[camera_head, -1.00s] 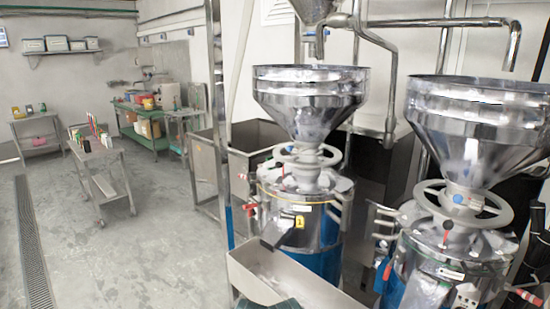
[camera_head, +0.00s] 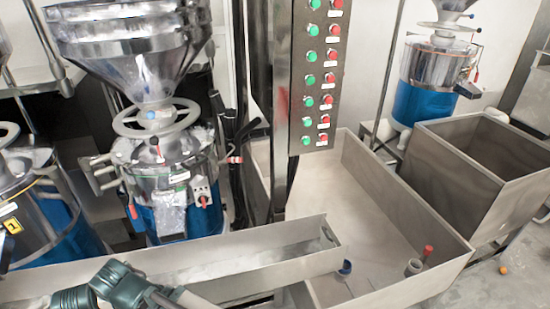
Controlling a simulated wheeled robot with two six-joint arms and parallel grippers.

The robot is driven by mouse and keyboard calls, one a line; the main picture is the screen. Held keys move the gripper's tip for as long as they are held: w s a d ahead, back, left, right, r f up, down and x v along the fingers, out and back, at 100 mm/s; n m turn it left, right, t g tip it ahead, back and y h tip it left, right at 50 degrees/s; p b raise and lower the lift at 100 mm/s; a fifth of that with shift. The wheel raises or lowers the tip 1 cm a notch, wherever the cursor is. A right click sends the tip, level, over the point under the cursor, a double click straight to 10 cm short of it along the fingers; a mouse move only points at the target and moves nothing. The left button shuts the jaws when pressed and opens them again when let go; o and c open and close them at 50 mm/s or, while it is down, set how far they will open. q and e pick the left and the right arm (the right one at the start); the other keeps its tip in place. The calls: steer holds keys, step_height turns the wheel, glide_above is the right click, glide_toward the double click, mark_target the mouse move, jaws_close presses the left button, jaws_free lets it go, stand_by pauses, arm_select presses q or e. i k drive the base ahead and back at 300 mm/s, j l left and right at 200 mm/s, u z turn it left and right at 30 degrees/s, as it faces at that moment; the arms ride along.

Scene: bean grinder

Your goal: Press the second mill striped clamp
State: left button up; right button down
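The second mill (camera_head: 170,190) stands left of centre, a steel drum on a blue base. A wide steel hopper (camera_head: 135,55) and a grey handwheel (camera_head: 155,117) are above it. A small red-and-white banded piece (camera_head: 233,159) sticks out at the mill's right side and looks like the striped clamp; it is too small to see how it is set. A red-handled lever (camera_head: 132,210) hangs on the mill's left front. Part of my teal and grey arm shows at the bottom left, below the trough. Neither of my grippers is in view.
A steel trough (camera_head: 290,262) runs in front of the mills. A control column (camera_head: 313,80) with green and red buttons stands right of the second mill. A large shallow bin (camera_head: 410,225) and a deep steel bin (camera_head: 490,190) lie to the right. Another mill (camera_head: 425,85) stands behind.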

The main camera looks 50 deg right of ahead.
mark_target(237, 160)
steer(key=z, duration=1.2)
steer(key=i+j, duration=0.05)
